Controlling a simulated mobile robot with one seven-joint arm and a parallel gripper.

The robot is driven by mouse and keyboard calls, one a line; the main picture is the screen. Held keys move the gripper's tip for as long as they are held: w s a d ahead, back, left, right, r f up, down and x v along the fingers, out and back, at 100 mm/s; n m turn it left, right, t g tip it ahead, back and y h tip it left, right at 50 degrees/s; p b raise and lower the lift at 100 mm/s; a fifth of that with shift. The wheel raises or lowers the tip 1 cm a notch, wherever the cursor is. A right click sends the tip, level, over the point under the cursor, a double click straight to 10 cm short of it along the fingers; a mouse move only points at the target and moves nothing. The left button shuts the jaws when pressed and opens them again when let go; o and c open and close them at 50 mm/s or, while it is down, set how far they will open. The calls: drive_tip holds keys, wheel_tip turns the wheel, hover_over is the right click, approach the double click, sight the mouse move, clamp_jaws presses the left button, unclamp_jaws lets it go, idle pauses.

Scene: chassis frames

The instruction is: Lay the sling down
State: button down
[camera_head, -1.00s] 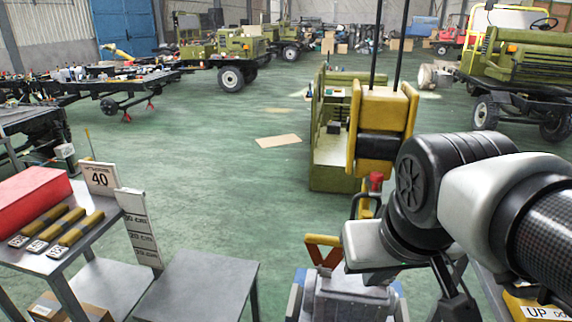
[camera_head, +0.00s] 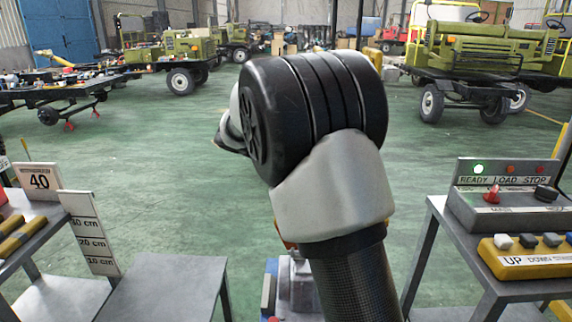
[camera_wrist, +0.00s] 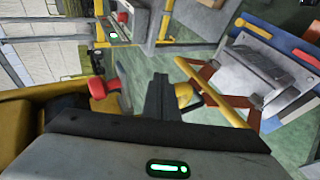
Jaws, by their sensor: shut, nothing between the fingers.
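Olive-yellow straps (camera_head: 22,238), which look like rolled slings, lie on the left metal table (camera_head: 48,238), cut off by the picture edge. My gripper (camera_wrist: 158,100) shows as dark fingers in the wrist view, shut with nothing between them. A yellow hook (camera_wrist: 184,95) is just right of the fingers, and a red knob (camera_wrist: 98,88) is to their left. An orange-brown, strap-like piece (camera_wrist: 208,76) shows beyond the hook; I cannot tell whether it is a sling. In the head view my arm hides the gripper and hook.
A grey machine block (camera_head: 292,285) stands low behind my arm. At right a table bears a control box (camera_head: 510,208) and a yellow button pendant (camera_head: 525,262). A bare metal table (camera_head: 165,285) is at lower left. Green floor beyond is open.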

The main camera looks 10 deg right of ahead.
drive_tip(key=w+a+f+t+h, duration=0.1)
drive_tip(key=w+a+f+h, duration=0.1)
drive_tip(key=w, duration=0.5)
drive_tip(key=w+a+f+n+t+h, duration=0.1)
drive_tip(key=w+a+f+t+h, duration=0.1)
drive_tip(key=w+a+h, duration=0.3)
drive_tip(key=shift+w+t, duration=0.3)
drive_tip(key=shift+w, duration=0.6)
drive_tip(key=shift+d, duration=0.1)
drive_tip(key=s+d, duration=0.1)
drive_tip(key=d, duration=0.8)
drive_tip(key=shift+s+d+r+b, duration=0.15)
drive_tip(key=shift+s+b, duration=0.15)
